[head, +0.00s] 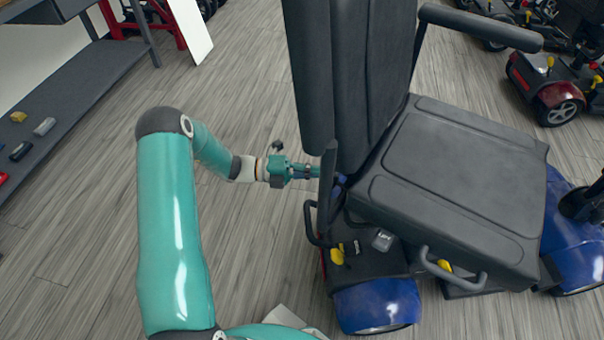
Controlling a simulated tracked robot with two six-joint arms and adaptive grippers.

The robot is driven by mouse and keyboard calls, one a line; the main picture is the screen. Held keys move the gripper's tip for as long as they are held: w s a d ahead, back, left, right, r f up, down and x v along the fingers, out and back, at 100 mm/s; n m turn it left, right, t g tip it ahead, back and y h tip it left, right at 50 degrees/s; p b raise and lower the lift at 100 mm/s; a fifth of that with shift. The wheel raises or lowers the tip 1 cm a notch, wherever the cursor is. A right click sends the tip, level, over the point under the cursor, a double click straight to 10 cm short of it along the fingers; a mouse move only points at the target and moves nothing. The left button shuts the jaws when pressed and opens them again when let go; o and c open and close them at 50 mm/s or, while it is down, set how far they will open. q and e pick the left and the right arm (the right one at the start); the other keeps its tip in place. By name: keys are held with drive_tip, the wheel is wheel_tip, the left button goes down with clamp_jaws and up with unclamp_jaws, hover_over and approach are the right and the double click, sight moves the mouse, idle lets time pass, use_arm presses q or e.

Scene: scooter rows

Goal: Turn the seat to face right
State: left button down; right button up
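The black seat (455,170) is on a blue scooter (375,305). Its tall backrest (345,70) stands at the left of the cushion, and the cushion points toward the right and lower right. One armrest (480,27) sticks out at the far side; another dark arm piece (325,190) shows at the near left side. My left gripper (318,172) is at that near-side piece, beside the lower backrest. Its fingertips are small and partly hidden, so I cannot tell whether they hold it. My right gripper is not in view.
A grey bar handle (455,275) and a yellow knob (337,256) are below the seat's near edge. Red scooters (548,85) stand at the upper right. A dark shelf (75,95) with small items is at the left.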

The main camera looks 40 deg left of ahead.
use_arm(q)
drive_tip(key=w, duration=0.1)
drive_tip(key=w+d+b, duration=0.1)
drive_tip(key=w, duration=0.1)
drive_tip(key=w+d, duration=0.1)
drive_tip(key=shift+w+b, duration=0.4)
drive_tip(key=shift+d, duration=0.1)
idle(1.0)
drive_tip(key=shift+s, duration=0.1)
